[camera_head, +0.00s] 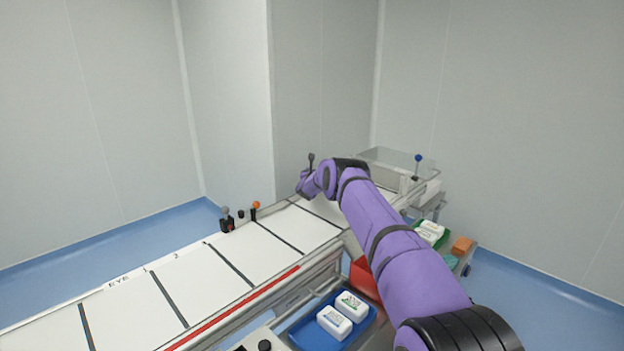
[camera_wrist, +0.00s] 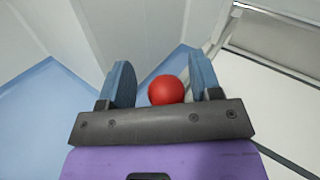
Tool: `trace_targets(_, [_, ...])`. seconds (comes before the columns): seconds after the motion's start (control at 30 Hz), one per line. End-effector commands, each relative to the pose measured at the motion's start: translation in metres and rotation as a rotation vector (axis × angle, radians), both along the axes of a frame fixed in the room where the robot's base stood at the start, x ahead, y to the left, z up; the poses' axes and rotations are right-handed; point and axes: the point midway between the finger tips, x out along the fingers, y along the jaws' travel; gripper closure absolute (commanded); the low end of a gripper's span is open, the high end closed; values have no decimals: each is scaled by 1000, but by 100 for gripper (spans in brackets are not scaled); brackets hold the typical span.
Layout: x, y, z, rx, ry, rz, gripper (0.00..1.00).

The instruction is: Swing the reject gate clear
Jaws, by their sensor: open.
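A red ball knob (camera_wrist: 166,90) sits between the two blue fingers of my gripper (camera_wrist: 160,85) in the wrist view. The fingers are spread, with a small gap on each side of the knob. I cannot tell how deep the knob is between them, and what it is mounted on is hidden. In the head view my gripper (camera_head: 304,184) is at the far side of the white conveyor (camera_head: 205,278), mostly hidden by my wrist. The red knob does not show there. No part can be made out clearly as the gate itself.
A dark-knobbed post (camera_head: 311,159) stands just behind my gripper. A blue-knobbed lever (camera_head: 418,159) stands by a clear-walled box (camera_head: 400,163). An orange knob (camera_head: 256,205) is on the far rail. A blue tray (camera_head: 299,334) with white packs and a red bin (camera_head: 364,279) are in front.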

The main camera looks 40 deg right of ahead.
Motion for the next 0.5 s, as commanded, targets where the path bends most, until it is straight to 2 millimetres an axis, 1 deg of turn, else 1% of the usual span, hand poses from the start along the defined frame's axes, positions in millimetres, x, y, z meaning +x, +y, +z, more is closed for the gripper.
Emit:
trace_targets(0.27, [-21, 23, 1, 1, 1, 2, 42])
trace_targets(0.5, [-44, 47, 1, 1, 1, 3, 42])
